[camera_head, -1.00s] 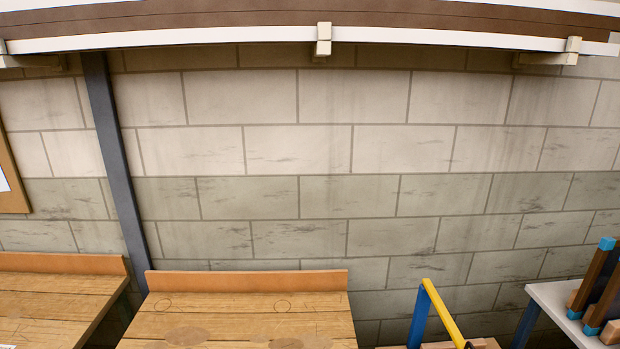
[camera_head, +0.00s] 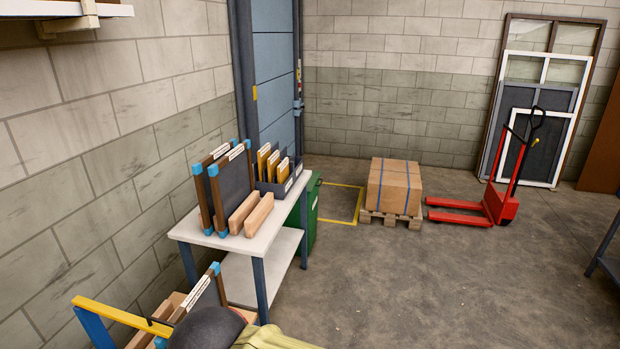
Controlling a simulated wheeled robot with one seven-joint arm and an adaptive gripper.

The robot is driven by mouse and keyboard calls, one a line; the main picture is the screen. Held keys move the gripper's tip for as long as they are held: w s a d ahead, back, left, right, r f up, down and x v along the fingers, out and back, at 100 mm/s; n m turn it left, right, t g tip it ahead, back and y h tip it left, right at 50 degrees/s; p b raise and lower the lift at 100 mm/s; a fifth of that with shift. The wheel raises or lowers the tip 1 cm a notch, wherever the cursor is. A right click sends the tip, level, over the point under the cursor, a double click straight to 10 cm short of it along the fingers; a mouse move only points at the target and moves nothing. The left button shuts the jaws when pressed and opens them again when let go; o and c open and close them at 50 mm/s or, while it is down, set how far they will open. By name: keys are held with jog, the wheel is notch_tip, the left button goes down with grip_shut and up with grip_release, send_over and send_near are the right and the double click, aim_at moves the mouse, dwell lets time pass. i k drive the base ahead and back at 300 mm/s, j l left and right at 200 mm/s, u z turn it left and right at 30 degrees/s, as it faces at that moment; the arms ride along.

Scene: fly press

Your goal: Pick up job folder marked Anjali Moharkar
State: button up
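Several upright orange-yellow job folders (camera_head: 273,163) with white labels stand in a dark grey divided holder (camera_head: 265,187). The holder is at the far end of a white-topped table (camera_head: 205,235) against the left wall. The names on the labels are too small to read, so I cannot tell which folder is marked Anjali Moharkar. My gripper is not in view.
Framed panels (camera_head: 232,180) and wooden blocks (camera_head: 250,214) stand nearer on the table. A green bin (camera_head: 313,215) is behind it. A boxed pallet (camera_head: 394,187) and red pallet truck (camera_head: 497,205) stand farther back.

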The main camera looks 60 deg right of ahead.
aim_at(283, 169)
jog(key=z, duration=1.85)
jog(key=i+l, duration=0.2)
jog(key=i, duration=0.25)
jog(key=i+l, duration=0.2)
jog(key=i, duration=0.3)
jog(key=i+l, duration=0.15)
jog(key=i, duration=0.3)
jog(key=i+l, duration=0.2)
jog(key=i, duration=0.3)
jog(key=i+l, duration=0.2)
jog(key=i, duration=0.25)
jog(key=i+l, duration=0.2)
jog(key=i, duration=0.3)
jog(key=i+l, duration=0.15)
jog(key=i, duration=0.3)
